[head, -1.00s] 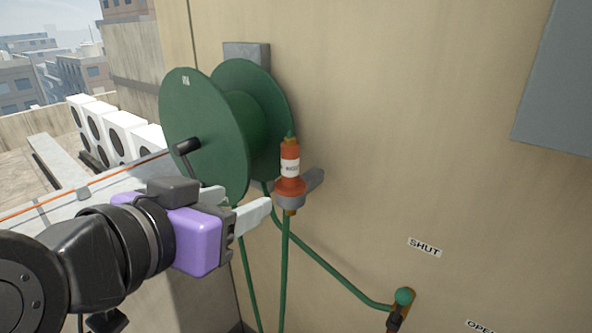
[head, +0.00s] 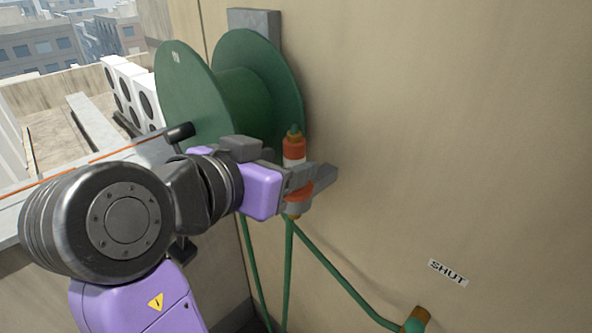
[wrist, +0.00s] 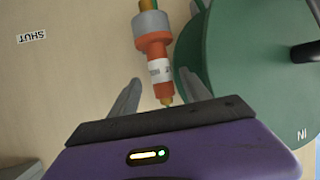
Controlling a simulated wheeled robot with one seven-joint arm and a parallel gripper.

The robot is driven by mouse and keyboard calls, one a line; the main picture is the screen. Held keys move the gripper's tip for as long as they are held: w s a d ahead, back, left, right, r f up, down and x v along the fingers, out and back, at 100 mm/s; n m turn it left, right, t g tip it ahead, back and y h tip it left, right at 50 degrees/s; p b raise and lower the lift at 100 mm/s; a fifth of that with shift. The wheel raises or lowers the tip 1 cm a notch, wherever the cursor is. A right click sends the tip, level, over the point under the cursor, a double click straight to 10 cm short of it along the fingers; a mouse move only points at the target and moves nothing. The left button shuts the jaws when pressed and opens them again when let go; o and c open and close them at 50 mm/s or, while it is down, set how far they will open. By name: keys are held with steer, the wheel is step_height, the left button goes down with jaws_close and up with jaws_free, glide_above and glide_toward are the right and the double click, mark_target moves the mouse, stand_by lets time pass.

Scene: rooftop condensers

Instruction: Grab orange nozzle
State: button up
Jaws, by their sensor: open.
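The orange nozzle (head: 294,147) has a white printed band and stands upright in a grey holder (head: 299,207) beside the hose reel. In the wrist view, the nozzle (wrist: 155,47) points down the picture, with the grey holder (wrist: 151,23) around its far end and its brass tip near my gripper's palm. My gripper (head: 318,176) is open at the nozzle's mid-height and hides part of it in the head view. In the wrist view, the fingers of my gripper (wrist: 163,86) lie on either side of the nozzle, with visible gaps.
The green hose reel (head: 262,92) is close behind and left of my gripper. A green hose (head: 335,272) runs down to a brass fitting (head: 418,318). A SHUT label (head: 448,273) is on the beige wall (head: 450,120), which is otherwise bare to the right.

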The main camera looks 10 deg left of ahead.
steer(key=p+x, duration=0.1)
steer(key=x, duration=0.3)
steer(key=shift+w+r, duration=0.15)
steer(key=shift+w, duration=0.05)
steer(key=shift+c, duration=0.2)
jaws_close()
